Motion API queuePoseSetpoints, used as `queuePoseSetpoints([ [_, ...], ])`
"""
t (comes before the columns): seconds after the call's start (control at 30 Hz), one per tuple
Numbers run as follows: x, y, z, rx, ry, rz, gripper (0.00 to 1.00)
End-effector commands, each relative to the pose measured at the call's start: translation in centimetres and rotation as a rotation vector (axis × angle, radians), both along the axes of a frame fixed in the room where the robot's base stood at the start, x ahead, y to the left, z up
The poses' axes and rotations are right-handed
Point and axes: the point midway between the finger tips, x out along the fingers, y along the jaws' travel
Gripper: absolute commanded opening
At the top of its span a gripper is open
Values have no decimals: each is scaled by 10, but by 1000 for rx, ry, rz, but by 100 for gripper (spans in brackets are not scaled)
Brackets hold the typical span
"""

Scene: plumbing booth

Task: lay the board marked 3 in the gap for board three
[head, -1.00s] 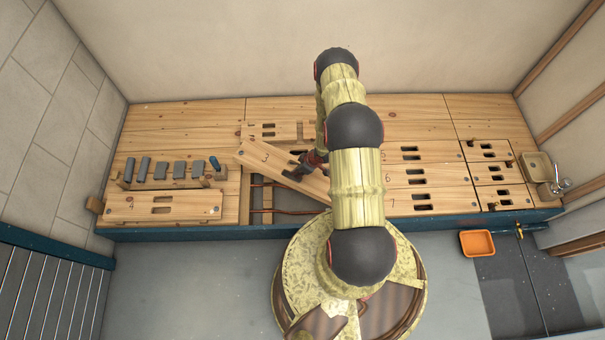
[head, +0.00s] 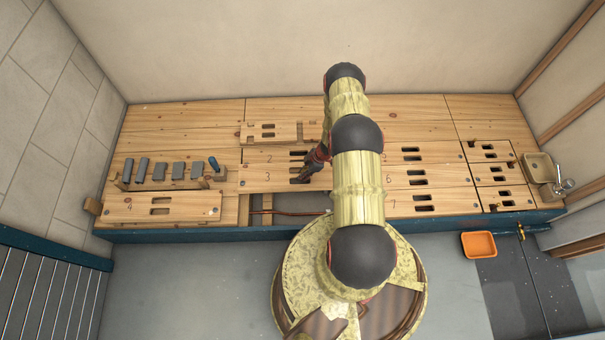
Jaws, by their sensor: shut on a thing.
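The board marked 3 (head: 256,179) lies lined up with the rows of the deck, just in front of the board marked 2 (head: 260,157). It looks level, but from this view I cannot tell whether it is fully down in its gap. My gripper (head: 303,177) is shut on the board marked 3 near its slots, towards its right part. My arm hides the right end of the board and where it meets the boards marked 5 and 6.
An open gap (head: 280,204) with a copper pipe lies in front of board 3. The board marked 4 (head: 188,208) lies at the front left, before a rack of grey blocks (head: 160,172). A notched board (head: 284,132) lies behind board 2. An orange tray (head: 478,244) is on the floor.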

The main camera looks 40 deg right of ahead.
Motion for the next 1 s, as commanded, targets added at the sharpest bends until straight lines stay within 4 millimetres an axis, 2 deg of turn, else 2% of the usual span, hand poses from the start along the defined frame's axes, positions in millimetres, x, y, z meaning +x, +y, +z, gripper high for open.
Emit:
queuePoseSetpoints([
  [0.57, 1, -1, -39, 0, -2, -1, 0],
  [1.0, 0, -2, -38, -1, -2, -2, 0],
])
